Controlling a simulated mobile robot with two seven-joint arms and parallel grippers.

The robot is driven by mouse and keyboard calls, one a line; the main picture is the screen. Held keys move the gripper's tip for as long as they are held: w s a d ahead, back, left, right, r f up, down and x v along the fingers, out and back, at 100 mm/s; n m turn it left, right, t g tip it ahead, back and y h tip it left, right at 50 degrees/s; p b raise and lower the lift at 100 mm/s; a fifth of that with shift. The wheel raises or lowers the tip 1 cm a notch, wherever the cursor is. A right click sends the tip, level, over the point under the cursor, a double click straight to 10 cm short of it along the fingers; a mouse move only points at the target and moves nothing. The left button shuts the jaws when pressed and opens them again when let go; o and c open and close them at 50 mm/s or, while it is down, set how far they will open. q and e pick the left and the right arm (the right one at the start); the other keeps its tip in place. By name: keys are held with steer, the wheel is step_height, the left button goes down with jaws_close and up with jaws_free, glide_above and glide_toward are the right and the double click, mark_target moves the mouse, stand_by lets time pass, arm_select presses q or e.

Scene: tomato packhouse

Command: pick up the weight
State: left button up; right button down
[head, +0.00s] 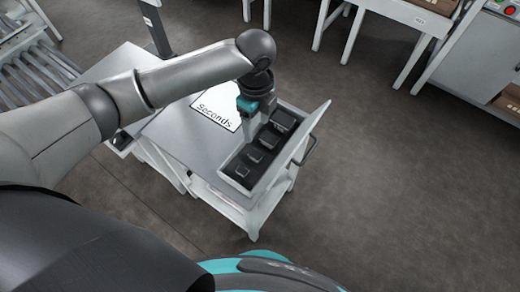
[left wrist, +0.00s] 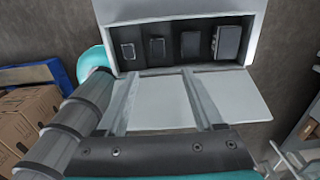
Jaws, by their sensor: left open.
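Several dark block-shaped weights of graded size lie in a row in an open drawer (head: 234,182). The largest weight (head: 283,119) is at the far end and the smallest weight (head: 242,171) at the near end. In the left wrist view the smallest weight (left wrist: 129,51) is at the left of the row and the largest weight (left wrist: 227,42) at the right. My left gripper (head: 249,140) is over the table side of the drawer, next to the row. In the left wrist view its two fingers (left wrist: 160,75) are apart with nothing between them. My right gripper is not in view.
The drawer is in a grey table (head: 178,125) bearing a white "Seconds" sign (head: 216,112). The drawer front (head: 306,140) has a handle. A roller conveyor (head: 35,70) stands at the left. Cardboard boxes (left wrist: 25,115) show in the left wrist view. Floor right of the drawer is clear.

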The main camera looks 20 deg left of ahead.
arm_select(q)
steer(key=b, duration=0.1)
glide_above(256, 154)
step_height(256, 154, down, 4)
step_height(256, 154, down, 3)
steer(key=shift+d+f+b, duration=0.1)
steer(key=shift+b, duration=0.4)
steer(key=shift+f, duration=0.65)
step_height(256, 154, down, 5)
steer(key=shift+r+b, duration=0.1)
steer(key=shift+b, duration=1)
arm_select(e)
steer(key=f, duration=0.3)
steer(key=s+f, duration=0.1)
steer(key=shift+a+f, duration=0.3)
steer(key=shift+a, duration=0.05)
arm_select(q)
steer(key=shift+c, duration=0.7)
jaws_close()
